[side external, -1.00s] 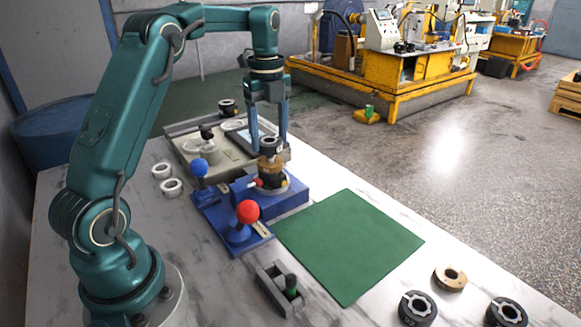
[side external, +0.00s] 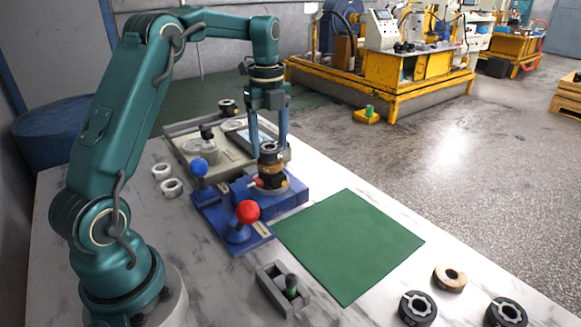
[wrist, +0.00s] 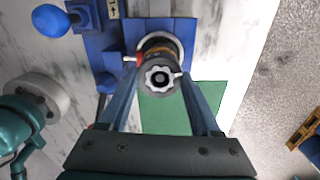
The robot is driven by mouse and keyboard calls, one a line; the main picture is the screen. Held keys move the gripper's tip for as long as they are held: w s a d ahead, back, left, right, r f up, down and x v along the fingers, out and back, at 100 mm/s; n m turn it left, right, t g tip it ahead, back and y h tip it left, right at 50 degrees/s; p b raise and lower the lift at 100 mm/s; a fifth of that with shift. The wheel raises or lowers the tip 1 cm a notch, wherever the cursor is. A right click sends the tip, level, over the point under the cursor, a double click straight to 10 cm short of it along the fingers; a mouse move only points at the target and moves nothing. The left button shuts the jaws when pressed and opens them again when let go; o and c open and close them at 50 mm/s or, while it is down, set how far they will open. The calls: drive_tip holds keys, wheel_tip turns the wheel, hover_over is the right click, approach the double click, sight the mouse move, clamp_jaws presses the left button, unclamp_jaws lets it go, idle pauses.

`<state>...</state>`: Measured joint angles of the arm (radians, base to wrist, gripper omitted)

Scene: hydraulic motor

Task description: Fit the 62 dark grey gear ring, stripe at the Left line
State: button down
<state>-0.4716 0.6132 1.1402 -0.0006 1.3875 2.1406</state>
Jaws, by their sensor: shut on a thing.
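The dark grey gear ring (side external: 269,150) is at the top of the motor stack, between the fingers of my gripper (side external: 269,153). My gripper is shut on it, pointing straight down. Below it are a tan ring (side external: 270,165) and a dark lower body on a blue fixture (side external: 292,195). In the wrist view the ring (wrist: 160,79) shows a toothed, light-edged opening with a dark centre, between the fingertips. I cannot make out its stripe or the Left line, nor whether it is fully seated.
A blue-knobbed lever (side external: 199,168) and a red-knobbed lever (side external: 247,212) stand left of the fixture. A green mat (side external: 350,245) is bare. Two dark rings (side external: 417,308) and a tan ring (side external: 450,278) lie front right. A grey tray (side external: 190,145) stands behind.

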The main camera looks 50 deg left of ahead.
drive_tip(key=shift+f, duration=0.45)
idle(0.4)
unclamp_jaws()
drive_tip(key=shift+r, duration=3.5)
